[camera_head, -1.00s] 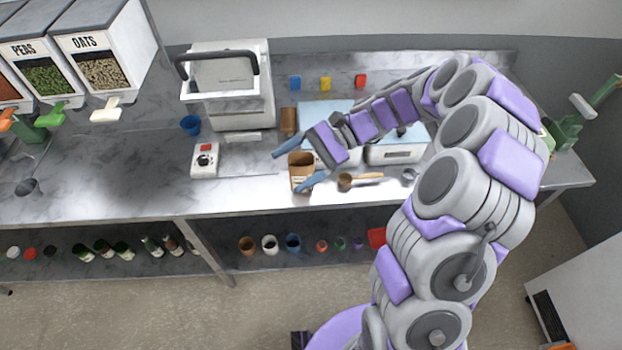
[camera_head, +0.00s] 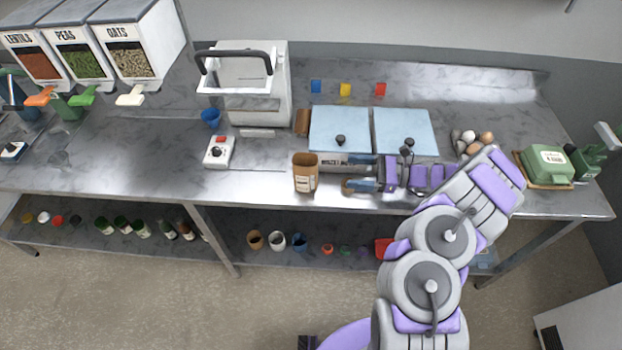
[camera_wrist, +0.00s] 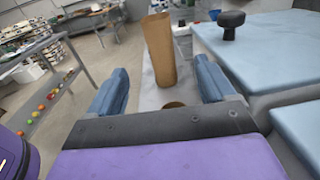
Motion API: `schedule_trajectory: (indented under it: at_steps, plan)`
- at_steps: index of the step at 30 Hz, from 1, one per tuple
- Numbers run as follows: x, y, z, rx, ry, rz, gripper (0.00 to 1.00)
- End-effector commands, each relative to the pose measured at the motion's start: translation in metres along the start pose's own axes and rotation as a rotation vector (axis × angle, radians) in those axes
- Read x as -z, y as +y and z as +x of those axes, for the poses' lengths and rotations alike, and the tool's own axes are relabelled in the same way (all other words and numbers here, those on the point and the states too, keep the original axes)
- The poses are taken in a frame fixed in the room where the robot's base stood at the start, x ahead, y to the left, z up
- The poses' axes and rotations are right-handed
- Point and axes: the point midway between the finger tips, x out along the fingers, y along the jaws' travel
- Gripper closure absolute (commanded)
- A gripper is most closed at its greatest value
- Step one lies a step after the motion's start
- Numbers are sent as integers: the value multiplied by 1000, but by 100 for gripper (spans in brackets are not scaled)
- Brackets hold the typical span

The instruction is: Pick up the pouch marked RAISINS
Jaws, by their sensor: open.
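A brown kraft pouch (camera_head: 305,175) with a pale label stands upright near the counter's front edge in the head view; its print is too small to read. Its top looks open. My gripper (camera_head: 360,173) is to its right, low over the counter, with its blue fingers apart and pointing left at the pouch. In the wrist view the pouch (camera_wrist: 159,48) stands ahead, lined up with the gap between the fingers (camera_wrist: 160,68) of my gripper. Nothing is held. The pouch's lower part shows in both views.
Blue-lidded bins (camera_head: 339,128) with black knobs stand right behind my gripper. A white machine (camera_head: 257,95) and a small switch box (camera_head: 219,152) are left of the pouch. A wooden scoop lies below the fingers, partly hidden.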

Motion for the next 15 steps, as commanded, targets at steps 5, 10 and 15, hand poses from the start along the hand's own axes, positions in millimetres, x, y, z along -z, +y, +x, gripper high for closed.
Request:
schedule_trajectory:
  at_steps: [5, 10, 15]
  plan:
    - [-1, 1, 35, -8, -6, -2, 17]
    - [-1, 1, 64, -7, -10, -2, 17]
    - [-1, 0, 85, -5, -10, -2, 17]
